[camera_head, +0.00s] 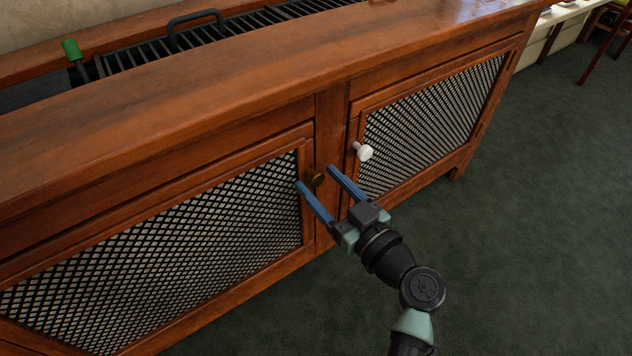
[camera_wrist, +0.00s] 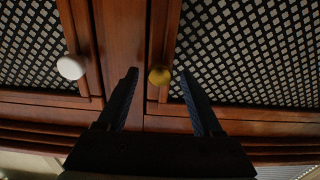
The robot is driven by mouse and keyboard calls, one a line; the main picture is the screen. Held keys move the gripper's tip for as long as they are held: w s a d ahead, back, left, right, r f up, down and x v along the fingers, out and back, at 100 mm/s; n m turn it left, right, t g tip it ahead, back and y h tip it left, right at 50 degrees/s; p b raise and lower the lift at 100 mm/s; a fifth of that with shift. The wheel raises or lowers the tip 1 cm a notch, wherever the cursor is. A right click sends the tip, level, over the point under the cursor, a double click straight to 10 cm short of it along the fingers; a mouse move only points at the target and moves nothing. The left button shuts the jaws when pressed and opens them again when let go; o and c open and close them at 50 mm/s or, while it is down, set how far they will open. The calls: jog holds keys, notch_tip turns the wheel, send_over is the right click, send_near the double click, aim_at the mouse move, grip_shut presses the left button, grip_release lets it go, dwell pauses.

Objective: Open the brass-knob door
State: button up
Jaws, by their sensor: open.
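The brass knob (camera_head: 317,180) sits on the upper right corner of the left mesh door (camera_head: 220,225) in the head view. The door looks shut. My gripper (camera_head: 315,176) is open, its two blue fingers pointing at the cabinet front, one on each side of the brass knob in the picture.
A white knob (camera_head: 363,151) is on the right mesh door (camera_head: 432,124), just right of my gripper; it also shows in the wrist view (camera_wrist: 71,68). Dark green carpet (camera_head: 540,230) is clear in front and to the right.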

jog(key=shift+x, duration=1.1)
grip_shut()
jog(key=shift+a, duration=0.1)
dwell(0.6)
